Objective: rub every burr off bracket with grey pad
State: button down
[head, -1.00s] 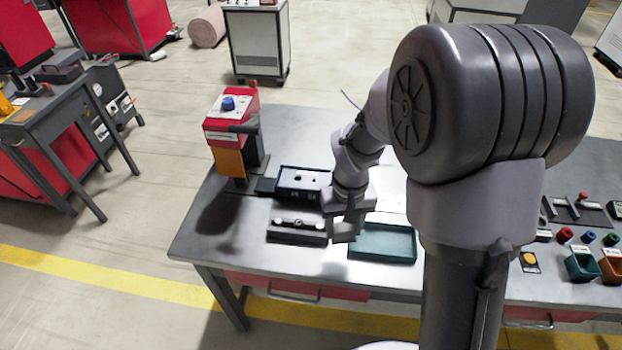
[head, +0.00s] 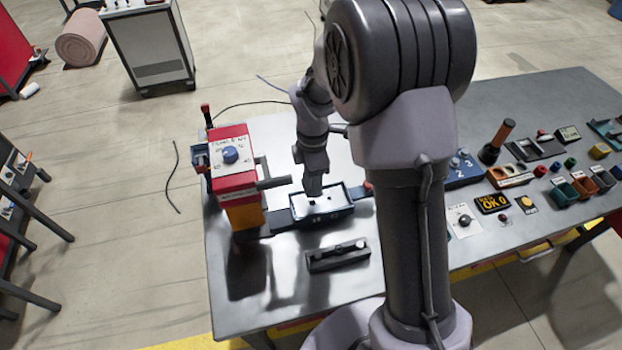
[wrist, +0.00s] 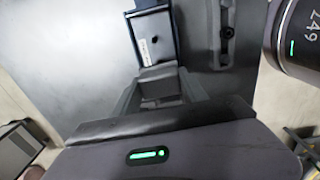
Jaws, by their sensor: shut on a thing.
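My gripper (head: 313,190) points down over a blue tray (head: 347,210) with a pale floor and small dark spots. In the wrist view my gripper (wrist: 160,88) is shut on a grey piece between the fingers, which looks like the grey pad; its edges blend with the fingers. The tray also shows beyond the fingertips in the wrist view (wrist: 152,40). A dark block (head: 337,255) with small round parts on top lies nearer the table's front, and shows in the wrist view (wrist: 228,30). I cannot tell which piece is the bracket, and no burrs can be made out.
A red machine (head: 232,165) with a blue knob stands left of the tray, its dark handle close to my gripper. The table's front left is clear.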

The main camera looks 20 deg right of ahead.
jog(key=shift+d, duration=0.1)
notch_tip(320, 180, down, 4)
jog(key=shift+f+b, duration=0.1)
jog(key=shift+b, duration=1.05)
jog(key=shift+p, duration=0.35)
